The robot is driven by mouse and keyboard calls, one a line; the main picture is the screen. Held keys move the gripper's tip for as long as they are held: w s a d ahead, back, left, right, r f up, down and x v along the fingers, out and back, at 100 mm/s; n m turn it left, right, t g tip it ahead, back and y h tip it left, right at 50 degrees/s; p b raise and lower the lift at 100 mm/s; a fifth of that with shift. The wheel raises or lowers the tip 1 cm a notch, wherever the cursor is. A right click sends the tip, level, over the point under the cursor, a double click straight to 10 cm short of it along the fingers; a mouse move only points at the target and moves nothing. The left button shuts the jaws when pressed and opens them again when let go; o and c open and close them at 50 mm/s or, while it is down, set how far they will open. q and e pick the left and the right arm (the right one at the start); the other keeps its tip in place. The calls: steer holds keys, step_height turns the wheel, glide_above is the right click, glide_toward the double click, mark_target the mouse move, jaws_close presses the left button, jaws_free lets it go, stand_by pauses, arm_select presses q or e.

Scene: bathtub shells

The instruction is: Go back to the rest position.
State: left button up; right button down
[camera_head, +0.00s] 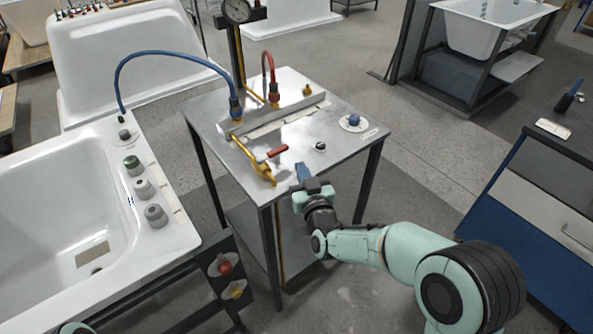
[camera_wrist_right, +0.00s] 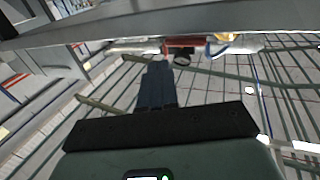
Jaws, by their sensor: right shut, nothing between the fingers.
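My right gripper (camera_head: 302,171) is at the front edge of the metal table (camera_head: 222,118) in the head view, its blue fingers pointing up and away from me. The fingers are shut together with nothing between them, as the right wrist view also shows (camera_wrist_right: 156,82). My right arm reaches in from the lower right. My left gripper is not in view; only a small mint piece of mine shows at the bottom left edge.
The table carries a red-handled valve (camera_head: 277,151), a blue hose (camera_head: 170,53), a red hose (camera_head: 268,62) and a gauge (camera_head: 238,10). A white bathtub (camera_head: 60,160) stands at the left. A blue cabinet (camera_head: 520,230) stands at the right. Open floor (camera_head: 425,175) lies between table and cabinet.

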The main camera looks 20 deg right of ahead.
steer(key=s+d, duration=0.3)
steer(key=s, duration=0.4)
steer(key=s+a+f+g+y+p, duration=0.1)
steer(key=s+f+g+p, duration=0.35)
steer(key=f, duration=0.65)
steer(key=s+a+f+g+p, duration=0.1)
steer(key=s+f+g+p, duration=0.35)
steer(key=f, duration=0.65)
arm_select(q)
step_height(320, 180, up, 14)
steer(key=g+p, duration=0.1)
steer(key=p, duration=0.4)
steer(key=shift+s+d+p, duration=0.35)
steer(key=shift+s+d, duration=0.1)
arm_select(e)
steer(key=s+a+f+m+g+y, duration=0.1)
steer(key=s+a+f+g, duration=0.1)
steer(key=s, duration=0.5)
steer(key=s+a+f+m+g+y, duration=0.1)
steer(key=s+a+f+g, duration=0.1)
steer(key=s, duration=0.6)
steer(key=s+a+f+m+g+y, duration=0.1)
steer(key=s+a+f+g, duration=0.1)
steer(key=s+g, duration=0.4)
steer(key=shift+s+a+f+m, duration=0.2)
steer(key=shift+s+f+m, duration=0.2)
steer(key=shift+s+f, duration=0.5)
